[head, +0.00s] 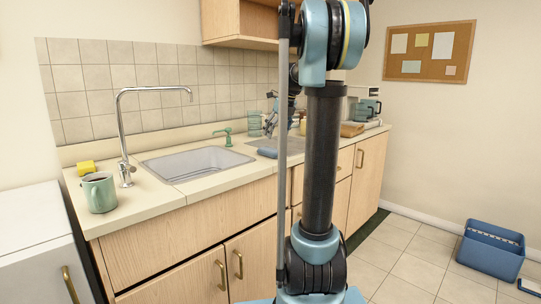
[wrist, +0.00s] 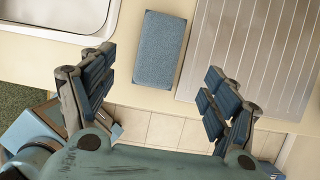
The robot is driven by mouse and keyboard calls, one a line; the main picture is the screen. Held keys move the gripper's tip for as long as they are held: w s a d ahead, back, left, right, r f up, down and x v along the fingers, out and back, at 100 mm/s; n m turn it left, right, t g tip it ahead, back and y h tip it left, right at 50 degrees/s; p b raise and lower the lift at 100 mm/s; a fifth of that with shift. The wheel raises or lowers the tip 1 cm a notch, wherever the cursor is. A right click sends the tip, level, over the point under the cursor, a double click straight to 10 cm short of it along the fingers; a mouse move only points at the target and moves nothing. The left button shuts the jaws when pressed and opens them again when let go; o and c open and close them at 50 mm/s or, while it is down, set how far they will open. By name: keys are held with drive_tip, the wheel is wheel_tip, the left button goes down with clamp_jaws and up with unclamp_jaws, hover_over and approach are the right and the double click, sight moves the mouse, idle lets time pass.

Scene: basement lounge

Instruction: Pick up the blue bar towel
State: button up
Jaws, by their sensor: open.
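The blue bar towel (wrist: 160,48) lies flat on the counter as a folded rectangle, near the counter's front edge. In the head view it is a small blue shape (head: 267,153) in front of the metal drainboard. My gripper (wrist: 160,70) is open and empty, its two padded fingers spread wide. In the wrist view the towel lies between and beyond the fingertips, apart from both. In the head view my gripper (head: 271,120) is above the counter near the towel, partly hidden by my arm.
The sink (wrist: 55,12) is left of the towel and the ribbed drainboard (wrist: 255,50) close on its right. A blue bin (head: 490,250) is on the floor.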

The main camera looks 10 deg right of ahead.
sight(271, 149)
drive_tip(key=x, duration=0.8)
drive_tip(key=shift+w+f, duration=0.1)
drive_tip(key=shift+f, duration=0.3)
drive_tip(key=c, duration=1.1)
